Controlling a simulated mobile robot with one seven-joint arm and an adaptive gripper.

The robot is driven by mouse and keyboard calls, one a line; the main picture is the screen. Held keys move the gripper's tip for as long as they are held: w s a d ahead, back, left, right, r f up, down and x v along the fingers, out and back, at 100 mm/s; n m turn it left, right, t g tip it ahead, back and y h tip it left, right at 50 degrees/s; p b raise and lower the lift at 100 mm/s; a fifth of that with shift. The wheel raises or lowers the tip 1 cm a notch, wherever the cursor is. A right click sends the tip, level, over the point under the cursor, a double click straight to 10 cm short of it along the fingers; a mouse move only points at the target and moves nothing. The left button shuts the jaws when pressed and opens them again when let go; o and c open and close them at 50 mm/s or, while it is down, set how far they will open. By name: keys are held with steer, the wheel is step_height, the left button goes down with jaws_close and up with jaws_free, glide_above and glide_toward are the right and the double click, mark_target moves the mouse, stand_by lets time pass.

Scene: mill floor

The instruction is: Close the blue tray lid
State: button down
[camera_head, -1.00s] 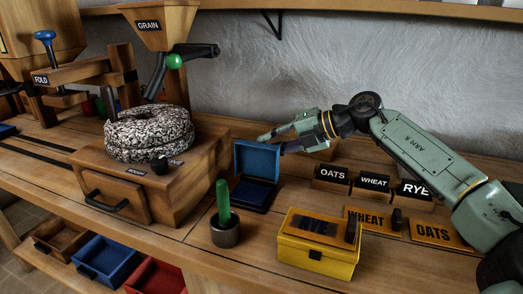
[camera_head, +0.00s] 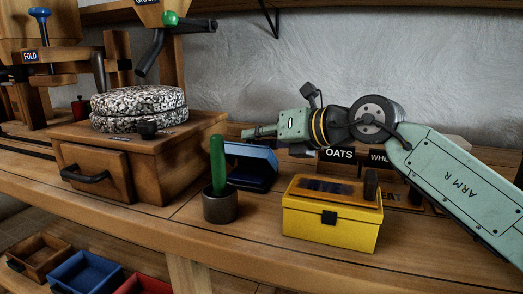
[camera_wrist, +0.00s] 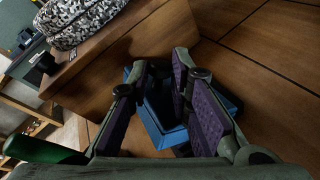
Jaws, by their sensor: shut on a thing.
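The blue tray (camera_head: 262,183) stands on the bench behind the dark cup. Its blue lid (camera_head: 250,151) is tilted over it, with a dark gap still between lid and tray. My gripper (camera_head: 250,132) is at the lid's upper side. In the wrist view the blue lid (camera_wrist: 172,135) shows between and below the two purple-padded fingers of my gripper (camera_wrist: 160,66), which stand apart and appear closed on it. The exact contact is hidden.
A dark cup with a green rod (camera_head: 218,165) stands just in front of the tray. A yellow box (camera_head: 330,222) is to its right, and the wooden mill with its speckled stone (camera_head: 138,108) to its left. Label blocks (camera_head: 338,158) stand behind the yellow box.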

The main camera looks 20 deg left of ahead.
steer(key=shift+s+f+n+b, duration=0.25)
steer(key=shift+f+n+b, duration=0.05)
steer(key=shift+f, duration=0.05)
steer(key=shift+s+a+f+b, duration=0.1)
steer(key=shift+s+f+b, duration=0.25)
steer(key=shift+b, duration=0.35)
steer(key=shift+s, duration=0.2)
steer(key=c, duration=1.5)
jaws_free()
steer(key=shift+r, duration=0.1)
steer(key=shift+o, duration=0.2)
steer(key=shift+w, duration=0.1)
steer(key=v, duration=1.2)
